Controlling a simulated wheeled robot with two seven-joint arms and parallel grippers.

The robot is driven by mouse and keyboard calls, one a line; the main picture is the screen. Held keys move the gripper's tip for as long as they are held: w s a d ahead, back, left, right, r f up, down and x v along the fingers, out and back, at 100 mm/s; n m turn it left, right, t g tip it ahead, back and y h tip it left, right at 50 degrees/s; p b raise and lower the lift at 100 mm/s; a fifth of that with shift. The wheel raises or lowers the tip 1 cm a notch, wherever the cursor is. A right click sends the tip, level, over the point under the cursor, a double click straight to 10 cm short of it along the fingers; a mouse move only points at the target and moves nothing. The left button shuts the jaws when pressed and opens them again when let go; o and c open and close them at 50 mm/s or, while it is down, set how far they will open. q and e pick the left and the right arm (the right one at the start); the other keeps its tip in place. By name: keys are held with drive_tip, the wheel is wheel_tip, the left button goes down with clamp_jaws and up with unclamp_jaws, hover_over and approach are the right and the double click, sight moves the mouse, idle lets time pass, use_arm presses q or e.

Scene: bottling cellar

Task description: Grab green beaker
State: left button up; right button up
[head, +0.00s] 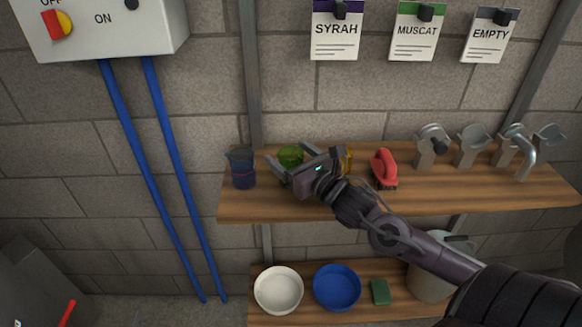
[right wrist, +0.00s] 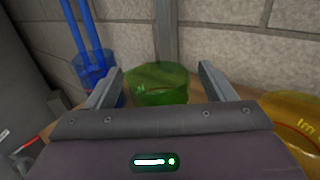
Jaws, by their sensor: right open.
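The green beaker (head: 290,156) stands on the upper wooden shelf, partly hidden behind my right gripper in the head view. It is see-through green and also shows in the right wrist view (right wrist: 160,84), upright. My right gripper (head: 289,168) is open, its two fingers on either side of the green beaker. In the right wrist view the fingers (right wrist: 160,88) show with gaps to the beaker, which lies between or just beyond their tips; I cannot tell which. My left gripper is not in view.
A blue beaker (head: 242,168) stands left of the green one, and an amber beaker (head: 347,160) close to the right, partly hidden. A red-handled brush (head: 384,168) and metal fittings (head: 472,146) stand further right on the shelf (head: 450,192). Bowls (head: 337,287) sit on the lower shelf.

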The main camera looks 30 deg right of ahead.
drive_tip(key=shift+w, duration=0.75)
drive_tip(key=shift+c, duration=0.5)
drive_tip(key=c, duration=1)
drive_tip(key=shift+o, duration=0.2)
